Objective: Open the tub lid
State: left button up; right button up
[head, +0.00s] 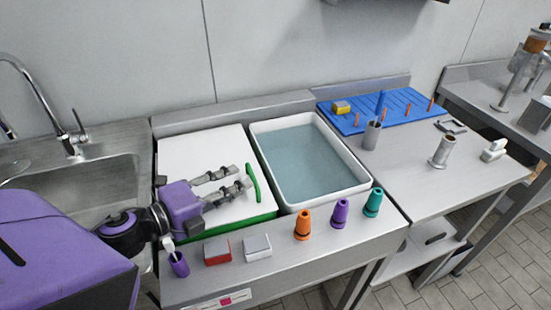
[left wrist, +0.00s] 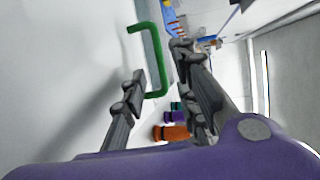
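The tub lid (head: 195,152) is a flat white panel with a green front edge, lying level at the left of the counter. Its upright green handle (head: 253,183) stands near the lid's right side. My left gripper (head: 240,177) reaches over the lid from the left, fingers apart, with its tips just short of the handle. In the left wrist view the handle (left wrist: 161,52) shows ahead, between the lines of the two open fingers (left wrist: 158,62). Nothing is between the fingertips. My right gripper is not in view.
An open white tub of water (head: 310,160) stands right of the lid. A red-sided block (head: 217,250) and a white block (head: 258,247) sit before the lid. A sink lies left.

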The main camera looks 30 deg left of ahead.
aim_at(253, 176)
pick_arm(q)
jog(key=x, duration=0.6)
grip_shut()
dwell(0.3)
